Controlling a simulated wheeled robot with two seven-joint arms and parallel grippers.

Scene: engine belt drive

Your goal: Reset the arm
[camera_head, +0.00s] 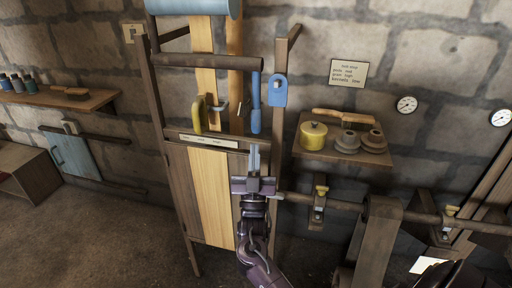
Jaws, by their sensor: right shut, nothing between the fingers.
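My right gripper (255,164) is in front of the wooden frame, near the middle of the camera_head view. Its fingers point up and are together, with nothing between them. The purple arm behind it comes up from the bottom of the picture. The fingertips are just below a blue handle (256,112) that hangs on the frame; I cannot tell whether they touch it. My left gripper is not in view.
A wooden frame (157,92) with a blue roller (195,6) stands ahead. A horizontal shaft (338,203) carries a belt (377,242) at lower right. Floor at lower left is clear.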

